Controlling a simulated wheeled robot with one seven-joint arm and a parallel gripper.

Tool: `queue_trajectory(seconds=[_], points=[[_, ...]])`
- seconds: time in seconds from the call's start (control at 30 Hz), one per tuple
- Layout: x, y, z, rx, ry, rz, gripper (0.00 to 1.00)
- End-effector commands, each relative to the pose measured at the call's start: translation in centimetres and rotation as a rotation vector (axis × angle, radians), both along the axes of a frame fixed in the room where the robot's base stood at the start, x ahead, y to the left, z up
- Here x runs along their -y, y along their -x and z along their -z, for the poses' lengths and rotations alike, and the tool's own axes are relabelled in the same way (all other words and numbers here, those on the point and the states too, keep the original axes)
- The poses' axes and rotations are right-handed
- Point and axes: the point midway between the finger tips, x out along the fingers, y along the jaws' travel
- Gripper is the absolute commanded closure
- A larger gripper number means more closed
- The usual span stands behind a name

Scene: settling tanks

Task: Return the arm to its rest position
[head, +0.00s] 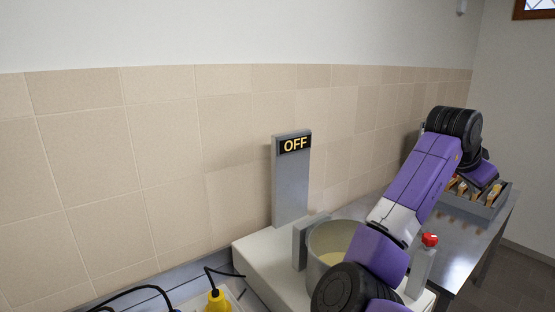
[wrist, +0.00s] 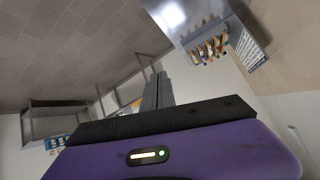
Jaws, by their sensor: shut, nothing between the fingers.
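My arm, purple with black joints, rises from the lower middle of the head view, bends at a black joint near the upper right, and its end comes down near a grey crate (head: 487,209). My gripper shows in the wrist view (wrist: 158,88) as grey fingers held together, shut and empty. In the head view the fingers cannot be made out. The fingers are in the air and touch nothing that I can see.
A pot (head: 325,240) stands on a white unit below a sign reading OFF (head: 294,145). The crate holds several items on a metal table (head: 462,250). Yellow plug (head: 216,301) and black cables lie lower left. A tiled wall runs behind.

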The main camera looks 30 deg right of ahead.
Motion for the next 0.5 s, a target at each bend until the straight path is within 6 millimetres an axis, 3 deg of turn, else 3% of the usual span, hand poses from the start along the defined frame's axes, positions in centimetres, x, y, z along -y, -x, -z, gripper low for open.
queue_trajectory(seconds=[0.1, 0.27, 0.37, 0.5], points=[[1.1, -0.8, -0.8, -0.031, 0.159, -0.069, 1.0], [1.1, -2.5, -1.7, -0.085, 0.394, -0.185, 1.0], [0.0, -4.1, -1.9, -0.123, 0.551, -0.28, 1.0], [-3.2, -6.5, -1.4, -0.165, 0.749, -0.423, 1.0]])
